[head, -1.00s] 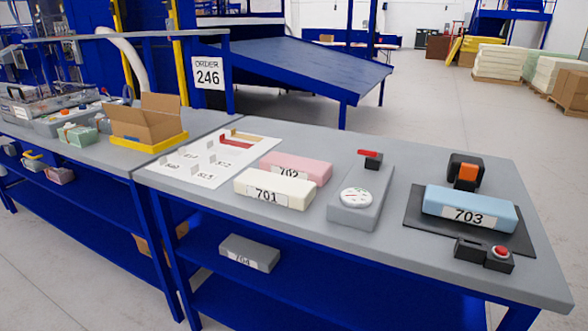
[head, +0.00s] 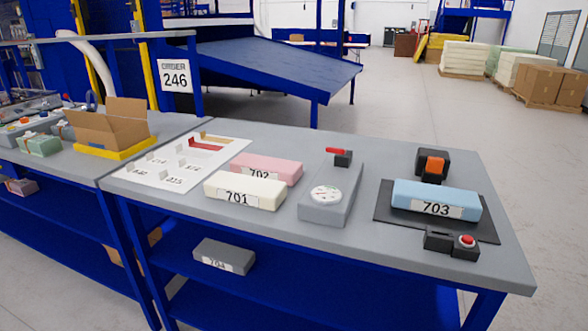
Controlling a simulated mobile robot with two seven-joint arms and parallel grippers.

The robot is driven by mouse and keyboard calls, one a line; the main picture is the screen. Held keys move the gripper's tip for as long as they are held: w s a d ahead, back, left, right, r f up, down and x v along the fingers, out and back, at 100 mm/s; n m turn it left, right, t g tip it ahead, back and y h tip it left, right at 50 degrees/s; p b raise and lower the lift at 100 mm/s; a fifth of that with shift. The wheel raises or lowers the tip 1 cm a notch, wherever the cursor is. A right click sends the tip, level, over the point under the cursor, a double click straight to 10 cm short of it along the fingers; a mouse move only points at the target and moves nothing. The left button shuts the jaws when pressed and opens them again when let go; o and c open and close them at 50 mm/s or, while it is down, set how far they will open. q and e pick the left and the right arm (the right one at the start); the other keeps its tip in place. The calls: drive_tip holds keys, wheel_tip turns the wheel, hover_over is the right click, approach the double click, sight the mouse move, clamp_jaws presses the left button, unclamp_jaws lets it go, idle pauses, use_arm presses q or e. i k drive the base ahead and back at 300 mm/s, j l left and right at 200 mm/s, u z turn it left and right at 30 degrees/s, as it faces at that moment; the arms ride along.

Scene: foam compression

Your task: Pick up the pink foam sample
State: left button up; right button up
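The pink foam sample (head: 268,168), labelled 702, lies on the grey table top (head: 300,250) in the head view. The cream foam block (head: 245,188), labelled 701, lies just in front of it and hides part of its front side and label. Neither of my grippers shows in the head view.
Right of the pink sample stands a grey gauge device (head: 330,205) with a red lever. A blue block (head: 436,195), labelled 703, lies on a dark mat (head: 382,213). A white sheet (head: 135,177) lies to the left. A grey block (head: 224,256) is on the lower shelf.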

sight(252, 164)
drive_tip(key=j+z, duration=0.15)
drive_tip(key=z, duration=0.2)
drive_tip(key=j+z, duration=0.15)
drive_tip(key=z, duration=0.15)
drive_tip(key=j+z, duration=0.15)
drive_tip(key=z, duration=0.2)
drive_tip(key=j+z, duration=0.25)
drive_tip(key=k+j+z, duration=0.25)
drive_tip(key=j, duration=0.2)
drive_tip(key=k+j+z, duration=0.1)
drive_tip(key=j, duration=0.7)
drive_tip(key=k+z, duration=0.05)
